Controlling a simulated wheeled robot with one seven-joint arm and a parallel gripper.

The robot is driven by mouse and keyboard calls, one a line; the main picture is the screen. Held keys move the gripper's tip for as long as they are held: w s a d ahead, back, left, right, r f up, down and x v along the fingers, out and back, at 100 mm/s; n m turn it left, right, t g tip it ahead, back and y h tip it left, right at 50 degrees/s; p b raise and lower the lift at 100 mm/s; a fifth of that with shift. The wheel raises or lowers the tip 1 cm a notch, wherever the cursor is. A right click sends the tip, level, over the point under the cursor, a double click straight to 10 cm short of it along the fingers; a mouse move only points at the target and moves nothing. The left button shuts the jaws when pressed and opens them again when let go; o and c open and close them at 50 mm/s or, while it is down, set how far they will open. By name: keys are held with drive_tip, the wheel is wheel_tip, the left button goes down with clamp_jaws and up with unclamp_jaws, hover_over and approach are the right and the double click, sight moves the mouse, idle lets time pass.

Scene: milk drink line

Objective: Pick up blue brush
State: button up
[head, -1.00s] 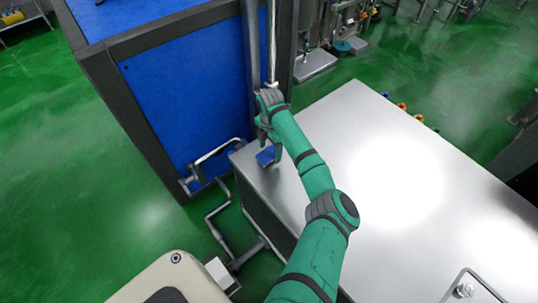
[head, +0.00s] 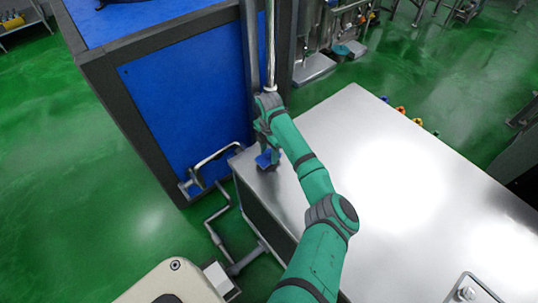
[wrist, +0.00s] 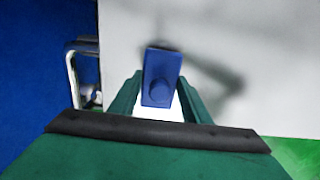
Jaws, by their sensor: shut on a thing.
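The blue brush (head: 264,160) is at the near left corner of the metal table, under my gripper. In the wrist view the brush (wrist: 161,72) shows as a blue block with a round knob, between the two green fingers. My gripper (wrist: 158,98) is shut on it. In the head view my gripper (head: 267,146) points down at the table corner. Whether the brush touches the table or hangs just above it I cannot tell; a shadow lies beside it in the wrist view.
The metal table top (head: 330,130) is otherwise largely clear. A large blue machine (head: 185,90) with a dark frame stands close on the left. A bent metal handle (head: 213,158) and vertical pipes (head: 270,45) are near the table corner. Green floor surrounds them.

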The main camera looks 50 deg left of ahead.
wheel_tip(320, 180, up, 2)
drive_tip(key=shift+r, duration=0.2)
drive_tip(key=s+a+r, duration=0.9)
drive_tip(key=a, duration=0.1)
drive_tip(key=shift+s+a+r, duration=0.15)
drive_tip(key=shift+a+r, duration=0.2)
drive_tip(key=shift+o, duration=1.4)
drive_tip(key=shift+c, duration=0.8)
